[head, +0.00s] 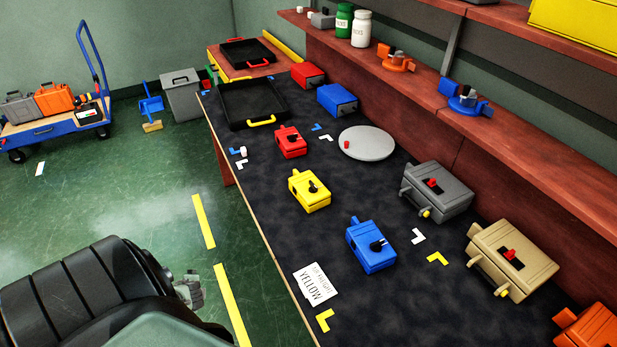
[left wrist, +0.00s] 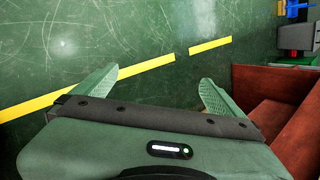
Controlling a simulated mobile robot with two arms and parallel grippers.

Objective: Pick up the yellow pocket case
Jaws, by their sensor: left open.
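The yellow pocket case (head: 309,191) stands on the dark tabletop in the head view, near the table's left edge, with a dark knob on its top. My left gripper (head: 188,289) is only partly visible at the lower left, over the green floor and apart from the table. In the left wrist view, its two green fingers (left wrist: 155,84) are spread with only floor between them. The yellow case does not show in that view. My right gripper is in neither view.
A red case (head: 290,141) and a blue case (head: 371,246) flank the yellow one. A white card reading YELLOW (head: 316,284) lies nearer. Grey (head: 437,190) and tan (head: 511,259) cases stand right. A black tray (head: 252,103) is behind. Reddish wood (left wrist: 270,88) borders the wrist view.

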